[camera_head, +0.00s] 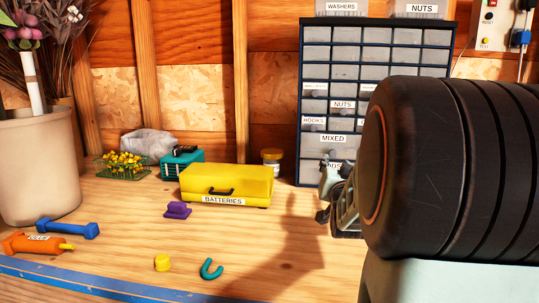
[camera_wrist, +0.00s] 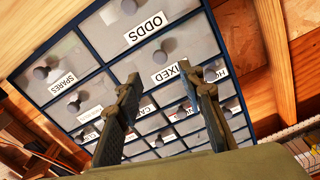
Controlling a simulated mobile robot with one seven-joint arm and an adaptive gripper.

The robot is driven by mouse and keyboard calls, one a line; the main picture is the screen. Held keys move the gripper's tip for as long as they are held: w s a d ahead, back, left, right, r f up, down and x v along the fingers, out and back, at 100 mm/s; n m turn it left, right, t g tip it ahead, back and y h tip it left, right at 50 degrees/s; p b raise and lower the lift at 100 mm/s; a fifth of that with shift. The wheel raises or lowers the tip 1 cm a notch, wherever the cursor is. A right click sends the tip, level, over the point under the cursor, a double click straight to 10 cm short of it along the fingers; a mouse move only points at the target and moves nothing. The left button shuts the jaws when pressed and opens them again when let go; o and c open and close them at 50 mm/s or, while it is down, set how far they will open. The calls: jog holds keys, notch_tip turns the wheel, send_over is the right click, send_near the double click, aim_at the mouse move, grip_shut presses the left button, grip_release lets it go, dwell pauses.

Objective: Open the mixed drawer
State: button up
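The mixed drawer (camera_head: 332,139) is a grey front with a white MIXED label, low in the dark blue drawer cabinet (camera_head: 299,120). In the wrist view the cabinet appears tilted and upside down, and the mixed drawer's label (camera_wrist: 165,74) shows between my fingers, its end partly covered by the right finger. My gripper (camera_wrist: 159,72) is open, with its fingers apart and nothing seen between them but drawer fronts. In the head view my gripper (camera_head: 330,183) is before the cabinet's lower drawers, and my arm hides the cabinet's right part. The drawers in view look shut.
The ODDS drawer (camera_wrist: 118,38) adjoins the mixed drawer. A yellow BATTERIES box (camera_head: 226,181) and a jar (camera_head: 271,160) stand left of the cabinet. A purple piece (camera_head: 177,210), a yellow piece (camera_head: 162,262) and a teal hook (camera_head: 210,269) lie on the bench. The front middle is mostly clear.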

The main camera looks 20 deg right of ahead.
aim_at(333, 154)
jog(key=x, duration=0.8)
jog(key=shift+a, duration=0.1)
jog(key=shift+c, duration=0.4)
grip_shut()
